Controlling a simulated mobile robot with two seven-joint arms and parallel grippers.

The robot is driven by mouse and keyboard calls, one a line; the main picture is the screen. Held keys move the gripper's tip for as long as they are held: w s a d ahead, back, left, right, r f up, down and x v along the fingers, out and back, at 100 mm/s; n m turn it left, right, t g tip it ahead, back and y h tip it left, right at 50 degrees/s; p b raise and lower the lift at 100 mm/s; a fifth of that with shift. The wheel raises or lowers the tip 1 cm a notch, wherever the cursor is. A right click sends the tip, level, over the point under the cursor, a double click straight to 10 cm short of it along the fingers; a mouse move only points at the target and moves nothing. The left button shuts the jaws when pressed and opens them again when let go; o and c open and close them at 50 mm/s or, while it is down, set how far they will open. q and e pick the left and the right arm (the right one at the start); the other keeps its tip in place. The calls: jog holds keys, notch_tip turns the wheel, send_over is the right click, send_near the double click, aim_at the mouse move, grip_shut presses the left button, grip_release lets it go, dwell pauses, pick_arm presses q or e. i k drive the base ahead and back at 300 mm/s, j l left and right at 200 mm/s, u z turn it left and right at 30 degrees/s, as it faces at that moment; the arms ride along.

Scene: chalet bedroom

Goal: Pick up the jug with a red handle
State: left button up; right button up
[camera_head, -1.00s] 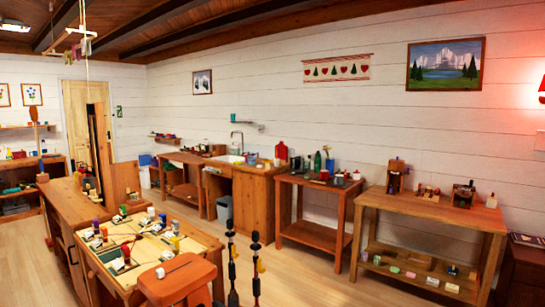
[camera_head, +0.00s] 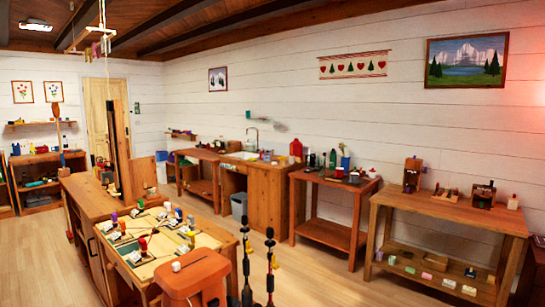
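I cannot pick out a jug with a red handle for certain. A small red upright item (camera_head: 296,150) stands on the wooden counter by the sink, too small to tell whether it is a jug. Small dark and red items (camera_head: 333,172) stand on the side table to its right, also too small to name. Neither of my grippers can be made out in the head view.
Two dark upright poles (camera_head: 246,265) (camera_head: 270,268) and an orange-red piece (camera_head: 195,272) stand close in front. A workbench (camera_head: 112,262) with small tools is at left. A two-level table (camera_head: 455,211) stands at right. Floor (camera_head: 335,280) is clear between poles and table.

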aim_at(267, 152)
jog(key=i+l+z, duration=0.15)
jog(key=i+z, duration=0.2)
jog(key=i, duration=0.15)
jog(key=i+z, duration=0.7)
jog(key=i, duration=0.4)
jog(key=i+j+z, duration=0.1)
jog(key=i+z, duration=0.25)
jog(key=i, duration=0.35)
jog(key=i+u, duration=0.2)
jog(key=i, duration=0.45)
jog(key=i+l+u, duration=0.2)
jog(key=i, duration=0.5)
jog(key=i+j+u, duration=0.1)
jog(key=i+u, duration=0.5)
jog(key=u, duration=0.15)
jog(key=i+l+u, duration=0.1)
jog(key=i+u, duration=0.25)
jog(key=i+j+u, duration=0.1)
jog(key=i+u, duration=0.5)
jog(key=u, duration=0.15)
jog(key=i+u, duration=0.4)
jog(key=i+j, duration=0.15)
jog(key=i, duration=0.45)
jog(key=i+j+z, duration=0.1)
jog(key=i, duration=0.5)
